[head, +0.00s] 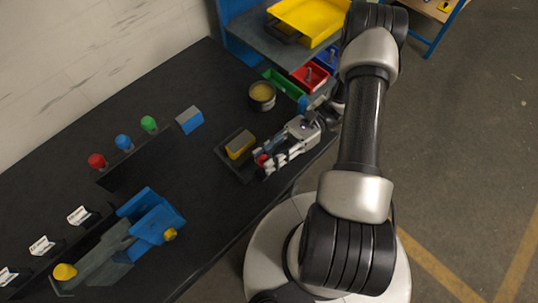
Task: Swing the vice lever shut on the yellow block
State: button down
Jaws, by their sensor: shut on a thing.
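The yellow block (240,149) sits in a dark low vice (228,162) near the middle of the bench. A grey piece (240,138) covers part of the block's top. The vice lever's red knob (262,159) shows at the right of the block. My gripper (269,162) reaches in from the right and is shut on the red knob. The fingers hide most of the lever, and I cannot tell whether the vice jaw touches the block.
A round tin (262,95) stands behind the vice. A blue-and-grey block (189,120) and red, blue and green knobs (123,142) lie left. A blue machine (150,215) fills the front left. Coloured bins (310,76) stand behind my arm. Bare bench lies left of the vice.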

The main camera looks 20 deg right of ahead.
jog(key=c, duration=1.2)
grip_release()
jog(key=v, duration=1.2)
jog(key=shift+f, duration=0.1)
jog(key=shift+d, duration=0.1)
jog(key=shift+s, duration=0.1)
